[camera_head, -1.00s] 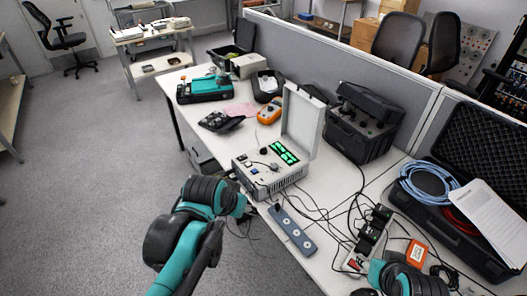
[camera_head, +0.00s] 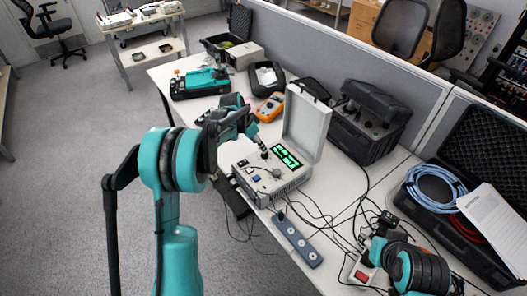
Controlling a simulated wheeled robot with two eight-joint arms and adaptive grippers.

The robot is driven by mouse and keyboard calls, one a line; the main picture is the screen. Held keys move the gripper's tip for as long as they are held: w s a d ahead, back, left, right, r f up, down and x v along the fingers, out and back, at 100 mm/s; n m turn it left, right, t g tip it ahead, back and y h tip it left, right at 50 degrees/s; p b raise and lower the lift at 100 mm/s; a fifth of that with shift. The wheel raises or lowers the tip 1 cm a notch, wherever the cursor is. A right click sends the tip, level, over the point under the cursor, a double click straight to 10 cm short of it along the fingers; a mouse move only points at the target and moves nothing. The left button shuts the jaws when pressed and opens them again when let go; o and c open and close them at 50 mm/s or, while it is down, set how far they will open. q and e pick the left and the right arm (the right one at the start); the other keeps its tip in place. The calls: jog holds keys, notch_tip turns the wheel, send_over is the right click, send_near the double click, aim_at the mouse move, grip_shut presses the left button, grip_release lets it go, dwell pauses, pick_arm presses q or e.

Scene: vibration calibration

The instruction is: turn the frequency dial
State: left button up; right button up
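The vibration calibrator (camera_head: 300,178) is a light grey case on the table with its lid (camera_head: 307,122) raised. Its panel has a lit green display (camera_head: 286,156), small coloured buttons and dark knobs. I cannot read which knob is the frequency dial. My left gripper (camera_head: 261,146) points down at the upper left part of the panel, beside the display. Its fingertips are at or just above a dark knob; contact and finger opening are too small to tell. My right gripper (camera_head: 372,250) is low at the right, by the power strip, its fingers unclear.
A grey-blue socket bar (camera_head: 297,240) and loose cables lie in front of the calibrator. A black case (camera_head: 367,122) stands behind it, and an orange multimeter (camera_head: 270,107) lies behind left. An open black case with blue cable (camera_head: 433,186) is at right.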

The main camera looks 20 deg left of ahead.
pick_arm(q)
jog(key=b+x, duration=0.2)
jog(key=x, duration=0.5)
jog(key=shift+r, duration=0.1)
jog(key=shift+s, duration=0.1)
grip_shut()
